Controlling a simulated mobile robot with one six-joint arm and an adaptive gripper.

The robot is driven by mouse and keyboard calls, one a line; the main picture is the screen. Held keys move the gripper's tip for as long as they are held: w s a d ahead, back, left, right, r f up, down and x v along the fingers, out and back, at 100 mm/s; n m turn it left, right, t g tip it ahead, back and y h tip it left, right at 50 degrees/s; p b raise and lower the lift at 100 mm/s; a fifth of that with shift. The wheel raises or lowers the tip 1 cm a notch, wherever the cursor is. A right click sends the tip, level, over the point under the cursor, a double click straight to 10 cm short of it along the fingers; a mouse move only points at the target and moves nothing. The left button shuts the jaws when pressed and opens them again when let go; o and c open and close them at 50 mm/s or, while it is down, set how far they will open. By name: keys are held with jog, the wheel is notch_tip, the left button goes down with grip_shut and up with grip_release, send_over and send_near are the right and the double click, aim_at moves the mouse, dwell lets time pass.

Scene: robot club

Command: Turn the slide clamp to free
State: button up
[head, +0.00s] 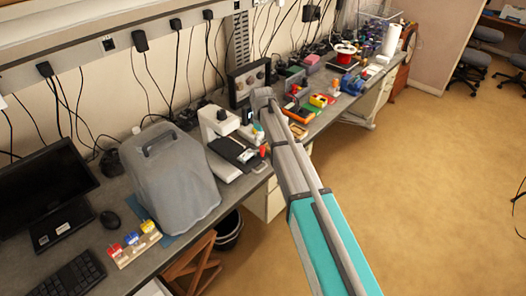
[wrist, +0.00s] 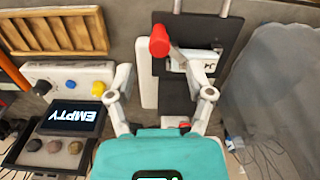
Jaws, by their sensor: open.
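The slide clamp appears to be the red-knobbed lever (wrist: 159,40) on a white and black bench device, seen in the wrist view. Its red knob stands at the left edge of a black plate (wrist: 205,35). In the head view the white device (head: 214,122) stands on the bench, with a red knob (head: 265,150) at its right. My gripper (wrist: 160,76) is open, its fingers spread to either side just short of the red knob. I see nothing held. In the head view my arm hides most of the gripper (head: 250,118).
A grey covered machine (head: 170,175) stands left of the device. In the wrist view a box with a screen reading EMPTY (wrist: 70,115) and a wooden slatted tray (wrist: 55,32) lie left. The bench (head: 85,195) holds much clutter. The floor (head: 410,190) at right is clear.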

aim_at(262, 147)
jog(key=shift+f+b, duration=1.95)
jog(key=shift+f, duration=0.3)
jog(key=shift+c, duration=0.2)
